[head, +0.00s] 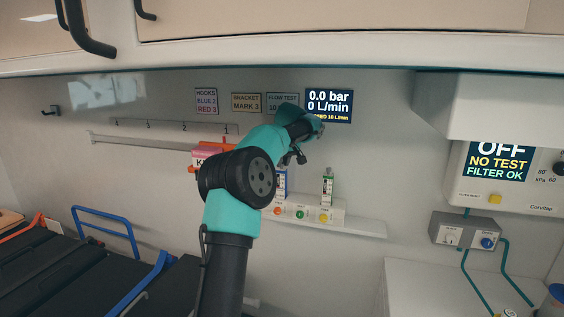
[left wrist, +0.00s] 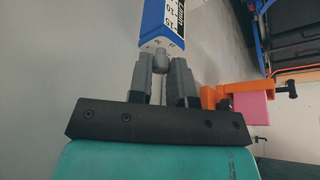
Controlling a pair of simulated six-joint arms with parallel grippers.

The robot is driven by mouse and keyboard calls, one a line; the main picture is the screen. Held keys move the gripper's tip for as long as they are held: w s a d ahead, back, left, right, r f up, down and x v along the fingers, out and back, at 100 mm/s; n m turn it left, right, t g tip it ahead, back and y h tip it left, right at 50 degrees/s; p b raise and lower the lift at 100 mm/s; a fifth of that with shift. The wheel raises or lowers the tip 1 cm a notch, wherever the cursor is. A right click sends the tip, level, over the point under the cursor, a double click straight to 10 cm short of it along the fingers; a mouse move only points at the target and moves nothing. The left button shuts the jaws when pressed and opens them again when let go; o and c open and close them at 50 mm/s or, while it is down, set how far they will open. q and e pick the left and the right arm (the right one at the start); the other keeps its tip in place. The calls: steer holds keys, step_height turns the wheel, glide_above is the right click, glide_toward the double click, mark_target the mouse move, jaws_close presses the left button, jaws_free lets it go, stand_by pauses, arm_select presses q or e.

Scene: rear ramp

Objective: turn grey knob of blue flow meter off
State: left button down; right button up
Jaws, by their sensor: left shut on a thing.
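The blue flow meter (head: 281,183) stands on the wall rail, partly hidden behind my left arm in the head view. In the left wrist view its blue body with a white scale (left wrist: 161,30) shows at the top. The grey knob (left wrist: 161,60) sits at the end of the meter. My left gripper (left wrist: 162,72) has a finger on each side of the knob and is shut on it. In the head view the left gripper (head: 293,157) is just above the meter, its contact with the knob hard to see. My right gripper is not in view.
A pink box (head: 205,155) in an orange bracket hangs left. A wall display (head: 329,105) reads 0.0 bar and 0 L/min. Cupboards (head: 330,20) overhang above.

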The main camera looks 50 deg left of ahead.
arm_select(q)
steer(key=shift+n, duration=0.4)
steer(key=c, duration=1)
jaws_free()
steer(key=shift+c, duration=0.2)
steer(key=shift+r, duration=0.1)
steer(key=w+v, duration=0.1)
steer(key=v, duration=0.6)
steer(key=shift+s+d+r, duration=0.15)
steer(key=shift+s, duration=0.25)
